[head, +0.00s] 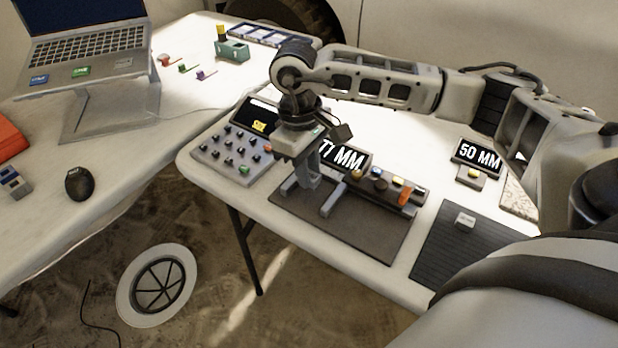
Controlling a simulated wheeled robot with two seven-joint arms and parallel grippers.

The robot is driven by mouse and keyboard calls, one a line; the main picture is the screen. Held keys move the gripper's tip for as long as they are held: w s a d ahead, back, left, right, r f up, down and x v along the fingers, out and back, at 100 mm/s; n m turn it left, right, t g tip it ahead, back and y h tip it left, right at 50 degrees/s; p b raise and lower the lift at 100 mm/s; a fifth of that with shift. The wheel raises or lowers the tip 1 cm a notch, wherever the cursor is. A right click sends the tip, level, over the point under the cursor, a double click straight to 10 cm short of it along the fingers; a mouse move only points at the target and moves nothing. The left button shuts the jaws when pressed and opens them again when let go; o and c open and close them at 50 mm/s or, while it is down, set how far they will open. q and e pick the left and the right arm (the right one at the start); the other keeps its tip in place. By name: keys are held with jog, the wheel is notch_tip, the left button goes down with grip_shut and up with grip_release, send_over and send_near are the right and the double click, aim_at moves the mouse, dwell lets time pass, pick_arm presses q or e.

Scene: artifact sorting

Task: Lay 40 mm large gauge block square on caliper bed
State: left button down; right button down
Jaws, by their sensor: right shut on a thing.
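My right gripper (308,178) reaches down over the left part of the caliper (378,190), near its grey jaws. It is shut on a grey piece, likely the gauge block, mostly hidden by the fingers; I cannot read its size. I cannot tell whether it touches the caliper bed or sits square. The caliper lies on a dark mat (375,232), with one jaw (336,196) standing right of the fingers. The display (345,156) behind is partly covered and reads about "71 MM". My left gripper is out of view.
A small light block (465,221) lies on a ribbed black mat (455,250) at right. A "50 MM" display (478,154) stands behind a small stand (471,178). A button panel (230,155) is left of the gripper. The left table holds a laptop (85,45) and a mouse (79,184).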

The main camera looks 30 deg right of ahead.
notch_tip(320, 180, down, 4)
jog(key=shift+w+d+r, duration=0.15)
jog(key=shift+r, duration=0.1)
jog(key=shift+f, duration=0.25)
jog(key=c, duration=1.7)
grip_release()
jog(key=shift+f, duration=0.1)
jog(key=o, duration=0.4)
jog(key=shift+o, duration=0.2)
